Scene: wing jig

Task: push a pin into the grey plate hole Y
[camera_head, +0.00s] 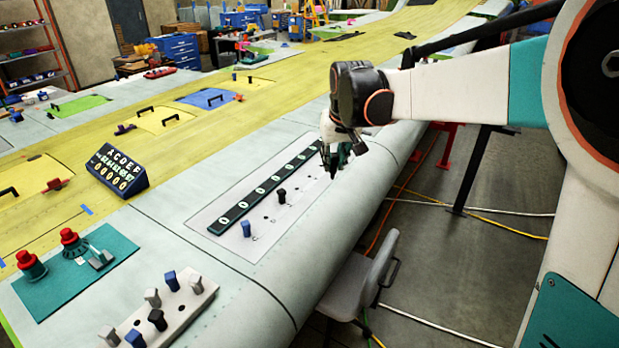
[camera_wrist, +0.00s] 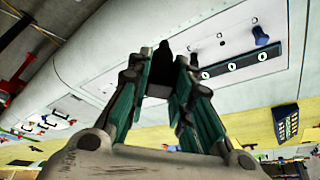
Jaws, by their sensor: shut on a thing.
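The grey plate (camera_head: 222,213) lies on the wing's upper surface, with a dark strip (camera_head: 266,187) of white labels along it. A blue pin (camera_head: 246,229) and a black pin (camera_head: 281,196) stand upright in the plate's near half. My gripper (camera_head: 331,160) is at the plate's far right end, pointing down. In the wrist view its green-padded fingers (camera_wrist: 160,85) are closed around a dark pin (camera_wrist: 158,88). The blue pin also shows there (camera_wrist: 261,36). Hole letters are too small to read, and the held pin's tip is unclear, so I cannot tell whether it touches the plate.
A pale pin rack (camera_head: 185,318) with several grey, blue and black pins sits in front. A teal mat (camera_head: 62,287) with red-topped items lies at left. A dark letter-and-number display (camera_head: 118,172) stands behind. A grey chair (camera_head: 362,285) stands below the wing's right edge.

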